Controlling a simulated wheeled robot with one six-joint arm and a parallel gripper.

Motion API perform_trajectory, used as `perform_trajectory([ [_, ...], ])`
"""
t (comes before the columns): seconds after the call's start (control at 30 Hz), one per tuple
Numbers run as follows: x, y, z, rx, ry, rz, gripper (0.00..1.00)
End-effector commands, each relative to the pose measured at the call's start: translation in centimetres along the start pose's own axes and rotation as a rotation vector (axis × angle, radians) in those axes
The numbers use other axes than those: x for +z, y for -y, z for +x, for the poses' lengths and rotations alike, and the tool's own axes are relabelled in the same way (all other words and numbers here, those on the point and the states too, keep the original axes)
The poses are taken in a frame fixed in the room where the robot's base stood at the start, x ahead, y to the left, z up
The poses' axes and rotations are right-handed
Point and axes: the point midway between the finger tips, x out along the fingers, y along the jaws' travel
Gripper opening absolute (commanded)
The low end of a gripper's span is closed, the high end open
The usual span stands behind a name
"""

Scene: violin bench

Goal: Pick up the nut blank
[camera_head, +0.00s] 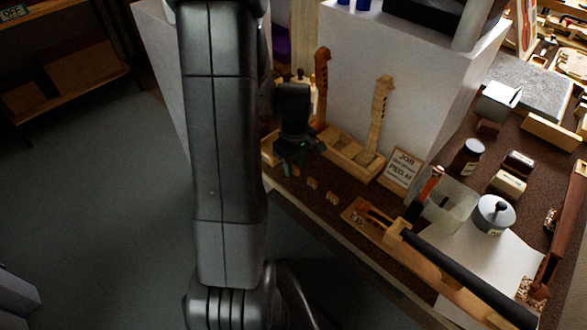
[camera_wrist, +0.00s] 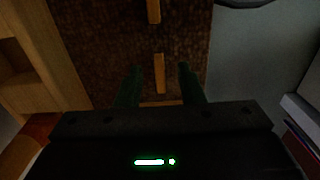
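Several small pale-wood pieces lie in a row on the brown bench top in the head view, one of them a small blank (camera_head: 313,183). I cannot tell which is the nut blank. My gripper (camera_head: 298,156) is above the left end of this row. In the wrist view my gripper (camera_wrist: 159,84) is open, its two dark fingers apart. A slim wooden blank (camera_wrist: 159,73) lies on the bench between and slightly beyond the fingertips. Another blank (camera_wrist: 153,12) lies farther off at the top. A third wooden piece (camera_wrist: 160,103) shows partly above the gripper body.
Wooden cradles with violin necks (camera_head: 380,115) stand behind the row. A framed sign (camera_head: 403,170), a wooden tool tray (camera_head: 362,215) and a lidded metal pot (camera_head: 493,214) are to the right. The bench edge drops to grey floor (camera_head: 90,215).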

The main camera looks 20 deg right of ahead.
Motion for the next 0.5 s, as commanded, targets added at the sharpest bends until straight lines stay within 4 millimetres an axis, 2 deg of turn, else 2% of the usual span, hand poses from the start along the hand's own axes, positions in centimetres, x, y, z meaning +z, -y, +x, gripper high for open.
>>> perform_trajectory([
  [0.03,0.0,0.0,-0.02,0.0,0.0,0.0,0.33],
  [0.2,0.0,0.0,-0.03,0.0,0.0,0.0,0.0],
  [0.5,0.0,0.0,-0.04,0.0,0.0,0.0,0.0],
])
